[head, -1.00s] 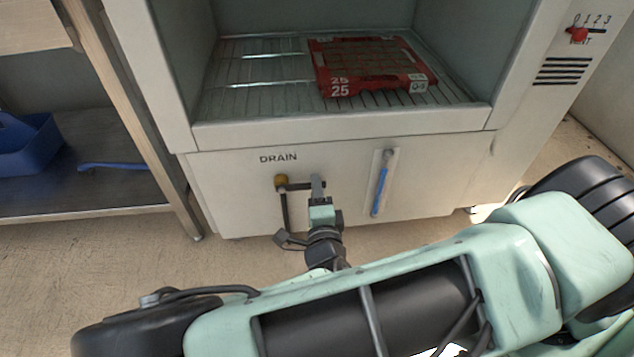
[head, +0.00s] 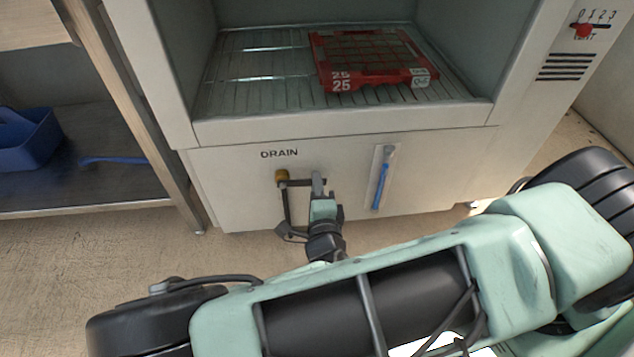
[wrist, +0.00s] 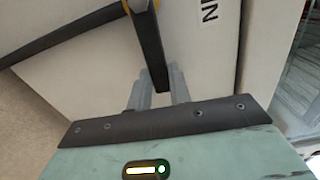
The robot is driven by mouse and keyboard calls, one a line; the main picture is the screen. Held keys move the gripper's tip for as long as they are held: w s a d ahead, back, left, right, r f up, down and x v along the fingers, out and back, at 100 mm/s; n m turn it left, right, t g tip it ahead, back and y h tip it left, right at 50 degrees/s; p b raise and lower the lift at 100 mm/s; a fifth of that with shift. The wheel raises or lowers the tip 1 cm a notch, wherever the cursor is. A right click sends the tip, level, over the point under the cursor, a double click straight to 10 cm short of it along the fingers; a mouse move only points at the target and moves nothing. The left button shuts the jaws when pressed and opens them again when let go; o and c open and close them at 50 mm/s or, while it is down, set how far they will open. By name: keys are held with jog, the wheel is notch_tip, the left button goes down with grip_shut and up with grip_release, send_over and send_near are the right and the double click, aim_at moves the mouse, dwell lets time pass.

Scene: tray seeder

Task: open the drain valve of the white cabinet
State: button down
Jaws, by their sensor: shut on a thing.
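The white cabinet (head: 345,128) stands ahead with an open chamber above and a front panel marked DRAIN below. Under that label is the drain valve, with a brass-coloured body (head: 282,177) and a dark lever (head: 299,183) lying level and pointing right. My gripper (head: 318,184) is at the lever's right end, its fingers shut on the lever. In the wrist view the dark lever (wrist: 149,45) runs down between the two grey fingers (wrist: 158,88).
A red tray marked 25 (head: 372,60) lies on the wire rack inside the chamber. A blue-filled sight gauge (head: 381,180) is right of the valve. A red switch knob (head: 583,31) is at upper right. A metal shelf (head: 90,185) with a blue bin (head: 28,138) stands left.

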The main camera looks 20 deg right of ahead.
jog(key=a+f+m+p, duration=0.1)
jog(key=f+m+p, duration=0.1)
jog(key=m+p, duration=0.1)
jog(key=w+a+f+m+p, duration=0.1)
jog(key=a+f+m+p, duration=0.1)
jog(key=m+p, duration=0.2)
jog(key=a+f+m+p, duration=0.1)
jog(key=f+m+p, duration=0.1)
jog(key=m+p, duration=0.2)
jog(key=shift+w+a+f+m, duration=0.2)
jog(key=shift+a+m, duration=0.15)
jog(key=shift+m, duration=0.65)
jog(key=shift+w+a+f+m+p, duration=0.2)
jog(key=shift+a+m+p, duration=0.35)
jog(key=shift+m, duration=0.5)
jog(key=shift+w+a+f+m+p, duration=0.1)
jog(key=shift+w+a+m+p, duration=0.15)
jog(key=shift+a+m, duration=0.65)
jog(key=shift+m, duration=0.25)
jog(key=c, duration=1.3)
grip_release()
jog(key=shift+d, duration=0.1)
